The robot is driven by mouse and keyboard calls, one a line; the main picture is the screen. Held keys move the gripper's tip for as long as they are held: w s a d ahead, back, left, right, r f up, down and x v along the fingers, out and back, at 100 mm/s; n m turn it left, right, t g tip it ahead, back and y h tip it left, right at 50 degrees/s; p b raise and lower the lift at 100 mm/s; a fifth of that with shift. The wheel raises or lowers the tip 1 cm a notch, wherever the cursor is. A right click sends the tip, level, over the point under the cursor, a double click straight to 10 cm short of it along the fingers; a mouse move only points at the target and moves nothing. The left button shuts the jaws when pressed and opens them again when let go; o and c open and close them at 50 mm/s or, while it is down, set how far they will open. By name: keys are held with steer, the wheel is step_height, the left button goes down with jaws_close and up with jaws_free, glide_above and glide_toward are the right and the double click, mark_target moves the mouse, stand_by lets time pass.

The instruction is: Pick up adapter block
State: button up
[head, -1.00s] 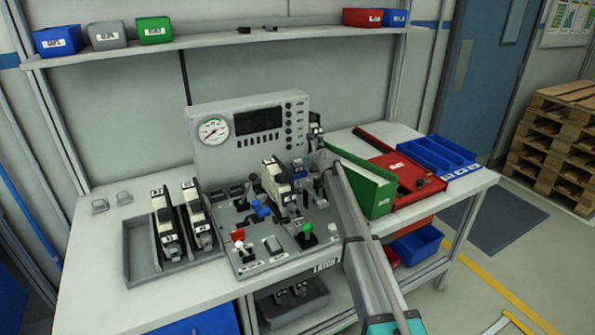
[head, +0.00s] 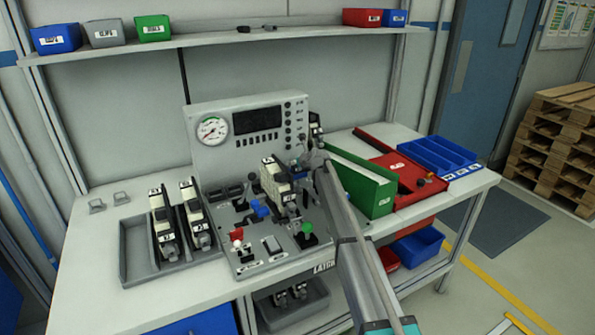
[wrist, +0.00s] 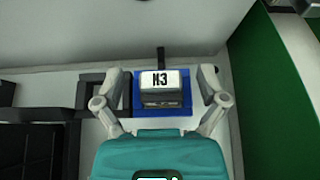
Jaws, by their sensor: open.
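In the wrist view, a small block with a white top marked "N3" and a dark grey front (wrist: 162,86) sits in a square blue holder (wrist: 186,103). I take this to be the adapter block. My gripper (wrist: 168,82) is open, with one finger on each side of the block and holder, and clear gaps show between. In the head view, my gripper (head: 313,158) is low over the right side of the grey control panel, beside the green bin. There my gripper and arm mostly hide the block.
A green bin (head: 372,198) stands close on the right. A cream-and-black unit (head: 275,182) stands upright on the panel to the left. A grey tray (head: 138,262) holds two similar units. Levers, including a green-knobbed one (head: 307,228), rise from the panel.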

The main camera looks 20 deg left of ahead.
jaws_close()
stand_by(0.4)
steer(key=shift+r, duration=0.2)
step_height(320, 180, up, 2)
steer(key=shift+p, duration=1.15)
steer(key=s+d+r+p, duration=0.2)
steer(key=s+r+p, duration=0.3)
steer(key=s, duration=0.1)
steer(key=s+d+r+p, duration=0.2)
steer(key=s+r+p, duration=0.3)
steer(key=s, duration=0.2)
steer(key=shift+s+d+r+p, duration=0.15)
steer(key=shift+d+r+p, duration=0.15)
steer(key=shift+r+p, duration=0.05)
